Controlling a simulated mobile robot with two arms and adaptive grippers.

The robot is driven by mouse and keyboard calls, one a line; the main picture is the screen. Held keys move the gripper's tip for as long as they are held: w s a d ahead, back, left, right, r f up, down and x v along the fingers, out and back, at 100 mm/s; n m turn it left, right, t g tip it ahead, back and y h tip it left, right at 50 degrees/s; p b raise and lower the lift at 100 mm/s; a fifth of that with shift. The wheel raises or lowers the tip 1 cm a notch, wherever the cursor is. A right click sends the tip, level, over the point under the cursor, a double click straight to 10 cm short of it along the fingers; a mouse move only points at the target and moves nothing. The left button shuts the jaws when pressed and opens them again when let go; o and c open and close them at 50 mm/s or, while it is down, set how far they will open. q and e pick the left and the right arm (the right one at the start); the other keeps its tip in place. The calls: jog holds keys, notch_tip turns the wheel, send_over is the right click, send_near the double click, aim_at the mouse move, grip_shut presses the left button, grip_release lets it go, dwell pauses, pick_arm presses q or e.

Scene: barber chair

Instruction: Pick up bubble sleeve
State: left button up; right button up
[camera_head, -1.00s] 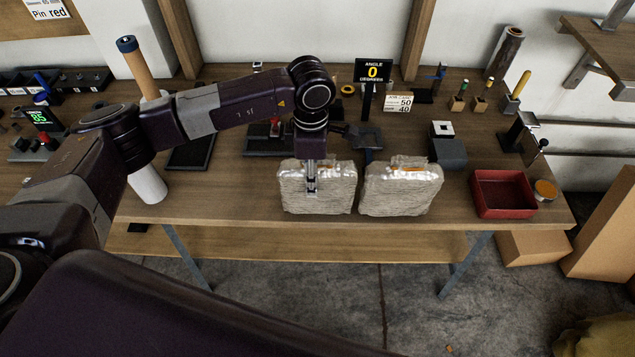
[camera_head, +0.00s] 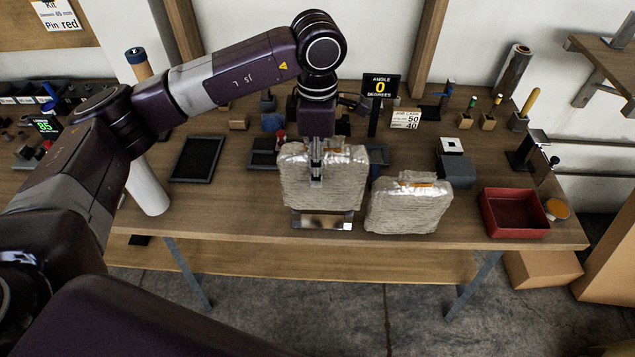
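Two wrapped, pale ribbed sleeves with shiny clear tops are at the front of the workbench. My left gripper (camera_head: 316,172) points down and is shut on the near wall of the left bubble sleeve (camera_head: 338,190), which hangs upright above the bench. A shiny, mirror-like flat piece (camera_head: 322,221) shows just below it; I cannot tell whether it lies on the bench or sticks out of the sleeve. The other bubble sleeve (camera_head: 408,210) stands on the bench to the right, with an orange strip at its top. My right gripper is not in view.
A red tray (camera_head: 514,234) and an orange-topped jar (camera_head: 557,209) are at the bench's right end. A white roll (camera_head: 148,188) stands at the left. Black trays, an angle display (camera_head: 380,88) and small tools sit behind. The bench (camera_head: 240,215) is bare left of the held sleeve.

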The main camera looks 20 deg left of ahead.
pick_arm(q)
notch_tip(320, 180, up, 11)
jog(key=shift+r+b, duration=0.1)
jog(key=shift+b, duration=0.8)
